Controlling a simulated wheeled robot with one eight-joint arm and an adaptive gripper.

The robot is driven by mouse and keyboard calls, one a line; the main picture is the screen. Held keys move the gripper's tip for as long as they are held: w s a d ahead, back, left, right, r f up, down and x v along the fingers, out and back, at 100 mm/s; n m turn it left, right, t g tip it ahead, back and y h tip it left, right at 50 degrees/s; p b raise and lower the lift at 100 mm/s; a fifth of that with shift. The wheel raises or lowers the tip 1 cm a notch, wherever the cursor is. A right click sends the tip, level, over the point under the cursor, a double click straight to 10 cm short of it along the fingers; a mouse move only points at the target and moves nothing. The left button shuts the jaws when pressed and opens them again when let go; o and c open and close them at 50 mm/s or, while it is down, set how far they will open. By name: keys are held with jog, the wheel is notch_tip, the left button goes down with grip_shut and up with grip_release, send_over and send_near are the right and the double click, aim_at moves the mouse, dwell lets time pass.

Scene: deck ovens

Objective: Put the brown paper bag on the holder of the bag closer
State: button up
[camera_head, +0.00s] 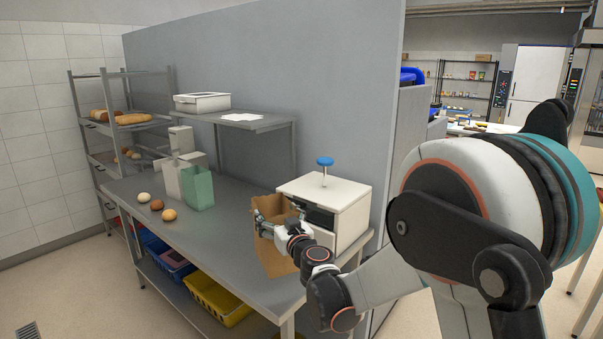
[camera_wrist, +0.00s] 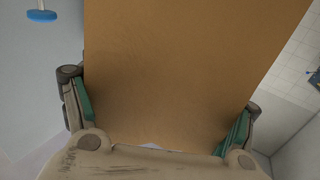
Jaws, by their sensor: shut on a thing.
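The brown paper bag (camera_head: 272,252) is in my gripper at the front right of the grey table, in front of a white box-shaped machine (camera_head: 341,203) with a blue knob on top, which looks like the bag closer. In the wrist view the bag (camera_wrist: 185,70) fills the middle, between the green-padded fingers of my gripper (camera_wrist: 165,135). My gripper (camera_head: 270,226) is shut on the bag. The bag's upper part is beside the dark front opening of the machine; I cannot tell whether they touch. The holder is not clearly visible behind the bag and gripper.
Several rolls (camera_head: 157,205) lie on the grey table (camera_head: 228,236). A green bag-like container (camera_head: 198,188) stands at its middle. A raised shelf (camera_head: 262,123) carries a white box. Yellow (camera_head: 217,299) and blue crates sit below. A grey partition (camera_head: 330,80) closes the back.

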jog(key=s+d+f+m+h, duration=0.1)
jog(key=s+d+h, duration=0.1)
jog(key=d, duration=0.7)
jog(key=s+d+f+m+t+h, duration=0.1)
jog(key=d+f+m+h, duration=0.1)
jog(key=d, duration=0.7)
jog(key=s+d+f+m+h, duration=0.1)
jog(key=s+d+m+h, duration=0.1)
jog(key=d, duration=0.7)
jog(key=shift+s+f+t+h, duration=0.25)
jog(key=shift+s+t+h, duration=0.1)
jog(key=shift+h, duration=0.45)
